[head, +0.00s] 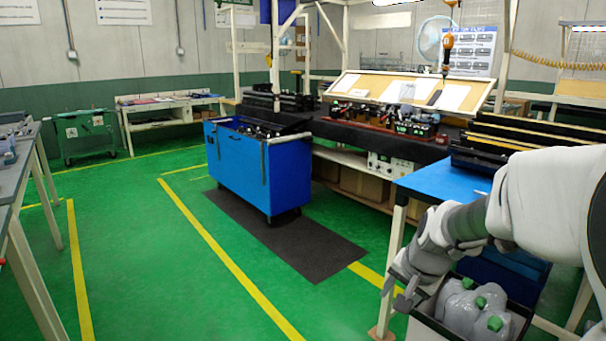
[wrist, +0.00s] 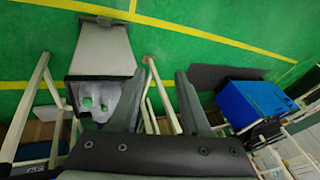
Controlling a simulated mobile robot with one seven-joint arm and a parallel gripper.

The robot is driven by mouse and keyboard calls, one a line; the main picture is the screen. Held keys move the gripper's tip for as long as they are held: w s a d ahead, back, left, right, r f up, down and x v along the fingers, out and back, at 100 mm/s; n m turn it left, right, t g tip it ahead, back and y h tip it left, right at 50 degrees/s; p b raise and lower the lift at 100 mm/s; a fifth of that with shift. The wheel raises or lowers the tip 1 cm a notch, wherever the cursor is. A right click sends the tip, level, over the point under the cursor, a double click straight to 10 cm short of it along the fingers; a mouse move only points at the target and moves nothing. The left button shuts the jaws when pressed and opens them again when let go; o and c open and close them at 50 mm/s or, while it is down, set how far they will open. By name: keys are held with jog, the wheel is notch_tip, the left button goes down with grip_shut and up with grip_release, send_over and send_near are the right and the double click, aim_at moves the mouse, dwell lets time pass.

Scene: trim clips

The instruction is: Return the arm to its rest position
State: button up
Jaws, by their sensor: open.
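My gripper (head: 396,294) is at the lower right of the head view, at the end of my white and grey arm. It points down, beside the left edge of a dark bin (head: 430,328) that holds grey items with green caps (head: 466,306). In the wrist view my gripper (wrist: 160,78) has its two dark fingers spread apart, with nothing between them. The bin also shows in the wrist view, left of the fingers. My arm hides part of the blue-topped workbench (head: 440,178).
A blue tool cart (head: 240,170) stands on a dark mat (head: 310,250) in the middle. A long bench with a slanted board (head: 405,90) runs behind it. A grey table (head: 22,165) is at the left edge. Green floor (head: 130,260) is clear between.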

jog(key=s+a+r+n+p, duration=0.15)
jog(key=s+r+n, duration=0.3)
jog(key=s, duration=0.65)
jog(key=s+a+r+n, duration=0.3)
jog(key=s+r+n, duration=0.15)
jog(key=s, duration=0.55)
notch_tip(320, 180, up, 16)
jog(key=p, duration=1.5)
jog(key=shift+m+t+h, duration=0.3)
jog(key=shift+m, duration=0.1)
jog(key=shift+w+a, duration=0.1)
